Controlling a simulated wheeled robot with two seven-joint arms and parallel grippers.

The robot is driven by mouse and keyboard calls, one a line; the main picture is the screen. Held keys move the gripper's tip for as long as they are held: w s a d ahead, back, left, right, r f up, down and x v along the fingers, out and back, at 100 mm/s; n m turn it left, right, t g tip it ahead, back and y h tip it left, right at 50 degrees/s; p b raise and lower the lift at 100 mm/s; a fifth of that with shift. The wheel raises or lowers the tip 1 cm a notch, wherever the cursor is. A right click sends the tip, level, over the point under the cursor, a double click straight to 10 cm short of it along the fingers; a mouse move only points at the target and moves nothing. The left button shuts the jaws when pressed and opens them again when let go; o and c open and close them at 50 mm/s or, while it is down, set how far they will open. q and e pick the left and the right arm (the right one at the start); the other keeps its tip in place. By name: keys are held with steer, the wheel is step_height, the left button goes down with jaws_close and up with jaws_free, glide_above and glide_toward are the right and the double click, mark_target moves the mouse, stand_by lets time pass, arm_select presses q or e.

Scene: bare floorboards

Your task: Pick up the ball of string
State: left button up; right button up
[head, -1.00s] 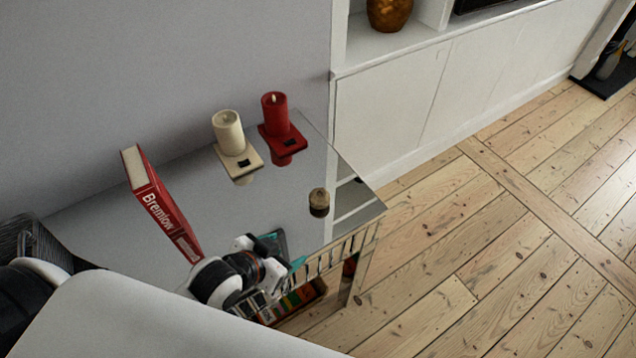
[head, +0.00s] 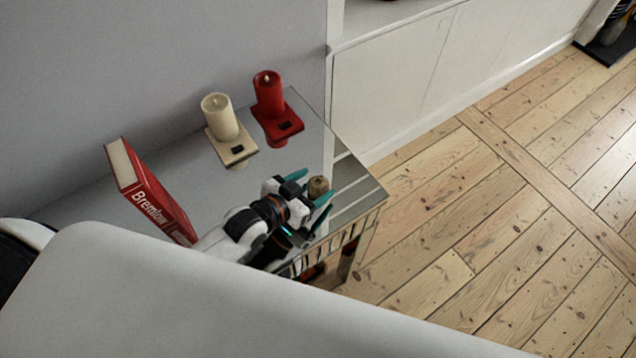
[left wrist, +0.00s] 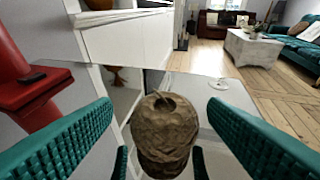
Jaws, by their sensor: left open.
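The ball of string (head: 317,186) is small, brown and round and stands on the mirrored table top (head: 350,190) near its right end. In the left wrist view the ball of string (left wrist: 163,128) is large and central, with its reflection below it. My left gripper (head: 309,187) is open, its teal fingers on either side of the ball. In the left wrist view the fingers of my left gripper (left wrist: 160,140) show gaps between them and the ball. My right gripper is not in view.
A red candle (head: 268,92) and a cream candle (head: 219,115) stand on matching holders near the wall. A red book (head: 150,192) stands tilted at the left. A white cabinet (head: 400,90) is behind the table. Bare floorboards lie to the right.

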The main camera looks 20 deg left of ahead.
mark_target(324, 181)
arm_select(q)
steer(key=x, duration=0.4)
steer(key=shift+d+f, duration=0.2)
steer(key=shift+f, duration=0.05)
steer(key=c, duration=1.1)
